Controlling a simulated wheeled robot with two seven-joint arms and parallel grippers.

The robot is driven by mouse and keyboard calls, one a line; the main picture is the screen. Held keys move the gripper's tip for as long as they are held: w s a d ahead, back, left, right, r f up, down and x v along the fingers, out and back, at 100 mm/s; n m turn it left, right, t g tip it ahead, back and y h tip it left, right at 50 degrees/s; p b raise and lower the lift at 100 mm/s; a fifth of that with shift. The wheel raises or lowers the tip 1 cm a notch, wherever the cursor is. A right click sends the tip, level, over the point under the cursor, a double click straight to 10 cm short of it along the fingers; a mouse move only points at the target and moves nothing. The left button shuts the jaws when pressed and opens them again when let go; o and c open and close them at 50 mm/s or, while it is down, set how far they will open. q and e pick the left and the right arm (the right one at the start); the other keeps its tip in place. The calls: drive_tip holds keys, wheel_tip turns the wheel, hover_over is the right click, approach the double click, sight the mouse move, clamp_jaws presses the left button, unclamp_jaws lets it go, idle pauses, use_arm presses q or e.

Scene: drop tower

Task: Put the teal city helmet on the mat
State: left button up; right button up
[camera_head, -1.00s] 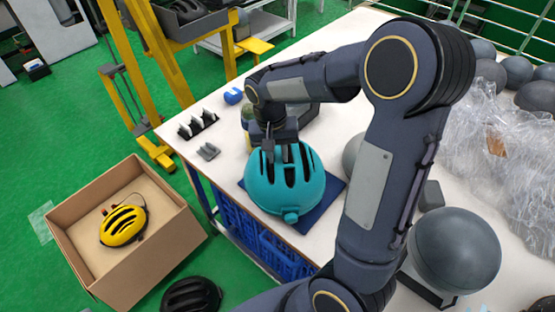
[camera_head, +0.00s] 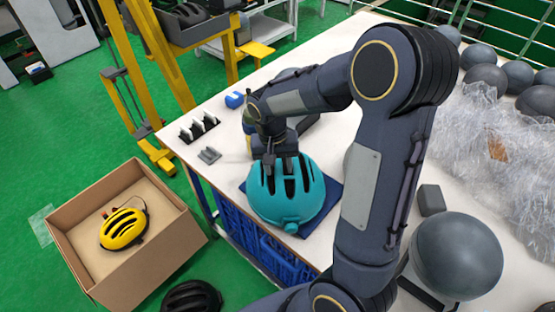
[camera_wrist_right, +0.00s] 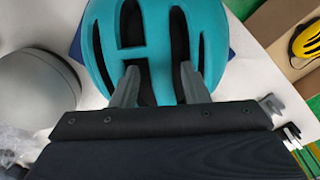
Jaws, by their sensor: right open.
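The teal city helmet (camera_head: 284,205) sits on the dark blue mat (camera_head: 330,196) near the table's left edge, dome up. It covers most of the mat. My right gripper (camera_head: 280,170) is at the helmet's far upper side, pointing down at its vents. In the right wrist view the two fingers (camera_wrist_right: 160,80) are apart over the helmet's vents (camera_wrist_right: 150,45); whether the tips touch the shell I cannot tell. My left gripper is not in view.
A cardboard box (camera_head: 75,222) with a yellow helmet (camera_head: 123,228) stands on the floor at left. Grey spheres (camera_head: 457,268) and clear plastic wrap (camera_head: 480,150) lie on the table's right side. Small grey holders (camera_head: 199,128) and a blue item (camera_head: 234,100) are behind.

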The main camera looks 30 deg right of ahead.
wheel_tip(320, 180, up, 11)
drive_tip(key=a, duration=0.1)
drive_tip(key=s+a+n+t+y, duration=0.2)
drive_tip(key=s+a+t, duration=0.1)
drive_tip(key=s, duration=0.5)
drive_tip(key=s+a+n+t+y, duration=0.2)
drive_tip(key=s+a+t, duration=0.1)
drive_tip(key=s, duration=0.6)
drive_tip(key=shift+s+a+n+y, duration=0.3)
drive_tip(key=shift+a+y, duration=0.1)
drive_tip(key=shift+a, duration=0.15)
drive_tip(key=shift+f, duration=0.1)
